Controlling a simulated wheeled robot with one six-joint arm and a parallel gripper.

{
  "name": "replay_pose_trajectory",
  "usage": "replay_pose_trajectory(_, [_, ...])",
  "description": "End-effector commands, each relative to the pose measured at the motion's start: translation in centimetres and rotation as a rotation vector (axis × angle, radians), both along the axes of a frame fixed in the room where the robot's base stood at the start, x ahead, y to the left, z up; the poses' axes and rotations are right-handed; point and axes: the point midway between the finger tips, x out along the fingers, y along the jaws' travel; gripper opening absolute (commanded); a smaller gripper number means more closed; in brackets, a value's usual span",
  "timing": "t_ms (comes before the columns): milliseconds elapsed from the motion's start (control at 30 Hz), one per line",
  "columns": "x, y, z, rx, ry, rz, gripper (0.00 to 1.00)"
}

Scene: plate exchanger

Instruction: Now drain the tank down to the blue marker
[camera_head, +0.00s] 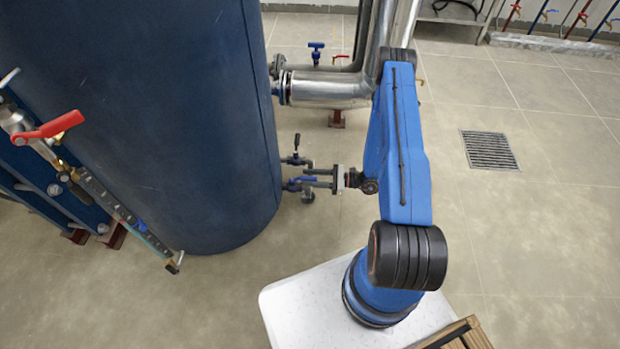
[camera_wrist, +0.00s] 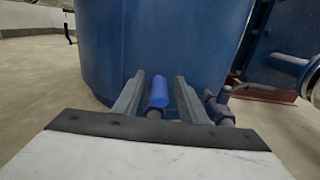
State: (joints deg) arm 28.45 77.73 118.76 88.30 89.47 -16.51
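The large dark blue tank (camera_head: 170,110) fills the left of the head view and stands behind my gripper in the wrist view (camera_wrist: 215,55). At the tank's lower right is a small valve with a blue handle (camera_head: 303,179). My gripper (camera_head: 320,178) is beside it, pointing left. In the wrist view, the blue handle (camera_wrist: 158,90) lies between my open fingers (camera_wrist: 158,88), with gaps visible on both sides.
A valve with a black handle (camera_head: 297,142) sits just above the blue one. A thick steel pipe (camera_head: 325,88) leaves the tank higher up. A floor drain (camera_head: 489,150) lies in the clear tiled floor at right.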

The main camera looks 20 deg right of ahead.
Motion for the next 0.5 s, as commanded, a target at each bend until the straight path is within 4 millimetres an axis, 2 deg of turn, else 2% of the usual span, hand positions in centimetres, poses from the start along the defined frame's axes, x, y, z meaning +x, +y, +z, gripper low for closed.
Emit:
replay_pose_trajectory(200, [0.0,0.01,0.0,0.0,0.0,0.0,0.38])
replay_pose_trajectory(367, [0.0,0.0,0.0,0.0,0.0,0.0,0.0])
replay_pose_trajectory(500, [0.0,-0.01,0.0,0.0,0.0,0.001,0.0])
